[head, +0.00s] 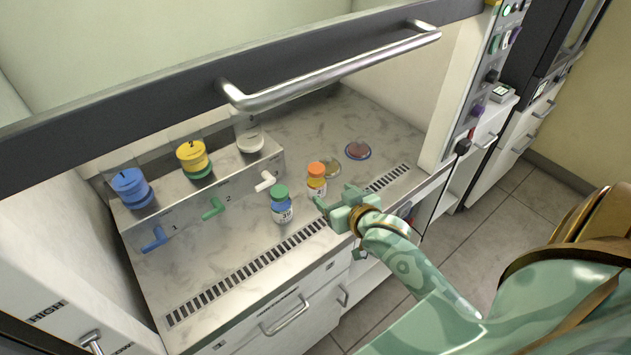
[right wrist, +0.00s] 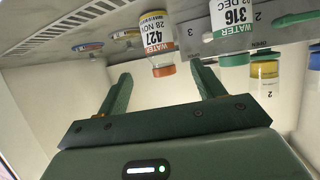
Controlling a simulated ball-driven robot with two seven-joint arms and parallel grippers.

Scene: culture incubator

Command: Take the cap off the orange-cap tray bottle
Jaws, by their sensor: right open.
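The orange-cap bottle (head: 317,187) stands upright on the marbled work surface, with its orange cap (head: 317,169) on. In the right wrist view, which is upside down, the bottle (right wrist: 157,37) shows a white label reading WATER 427 and its cap (right wrist: 164,70). My right gripper (head: 333,195) is open and empty, just in front and to the right of the bottle. In the right wrist view its two fingers (right wrist: 162,83) point toward the bottle, with the cap between their lines and near the tips; contact cannot be seen. My left gripper is not in view.
A green-cap bottle (head: 281,205) stands close left of the orange-cap one. Petri dishes (head: 358,150) lie behind to the right. A stepped dispenser (head: 185,205) with blue, yellow and white containers stands left. The cabinet's raised sash and handle (head: 330,68) hang above; a vent grille runs along the front.

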